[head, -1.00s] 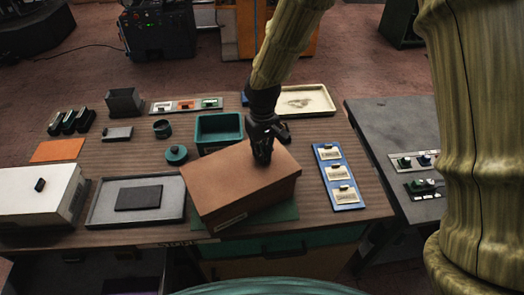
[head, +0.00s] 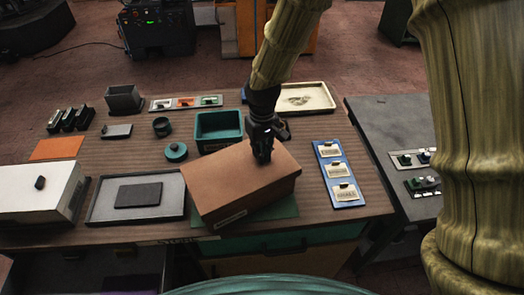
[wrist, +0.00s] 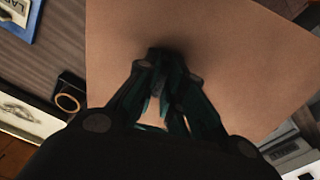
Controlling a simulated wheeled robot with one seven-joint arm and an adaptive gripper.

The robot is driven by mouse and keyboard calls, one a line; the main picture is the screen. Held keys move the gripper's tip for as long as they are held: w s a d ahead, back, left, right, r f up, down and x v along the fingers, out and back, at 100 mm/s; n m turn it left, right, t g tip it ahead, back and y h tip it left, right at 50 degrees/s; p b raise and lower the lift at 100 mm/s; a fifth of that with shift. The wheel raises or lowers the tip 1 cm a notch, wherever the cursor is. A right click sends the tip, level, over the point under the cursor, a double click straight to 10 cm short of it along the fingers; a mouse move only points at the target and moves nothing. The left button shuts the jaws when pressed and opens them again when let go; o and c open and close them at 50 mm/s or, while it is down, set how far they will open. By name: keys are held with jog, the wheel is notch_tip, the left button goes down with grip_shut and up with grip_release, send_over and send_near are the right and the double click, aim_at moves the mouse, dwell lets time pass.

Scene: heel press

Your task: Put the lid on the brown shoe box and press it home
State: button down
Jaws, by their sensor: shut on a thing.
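The brown shoe box (head: 228,217) stands at an angle near the front edge of the bench, on a green mat (head: 286,209), with a pale label on its front. The flat brown lid (head: 222,178) covers its top; I cannot tell whether it is fully seated. My gripper (head: 263,158) points down at the lid, right of its middle. In the wrist view, the lid (wrist: 225,50) fills much of the picture, and my gripper's fingers (wrist: 155,62) are closed together against it. What they grip is hidden behind the fingers.
A white box (head: 38,208) with a black knob and a grey tray (head: 100,212) with a dark slab stand left. A teal bin (head: 218,130) and a round teal pot (head: 176,152) are behind. A blue label board (head: 339,177) lies right; a cream tray (head: 318,102) is at the back.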

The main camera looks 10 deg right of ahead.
jog(key=shift+f+b, duration=0.4)
jog(key=shift+f, duration=0.65)
jog(key=shift+f, duration=0.1)
dwell(0.4)
jog(key=shift+f+p, duration=0.6)
jog(key=shift+p, duration=0.2)
dwell(4.5)
jog(key=c, duration=1.4)
grip_release()
jog(key=shift+c, duration=0.2)
jog(key=shift+o, duration=0.5)
jog(key=o, duration=0.4)
jog(key=shift+r, duration=0.15)
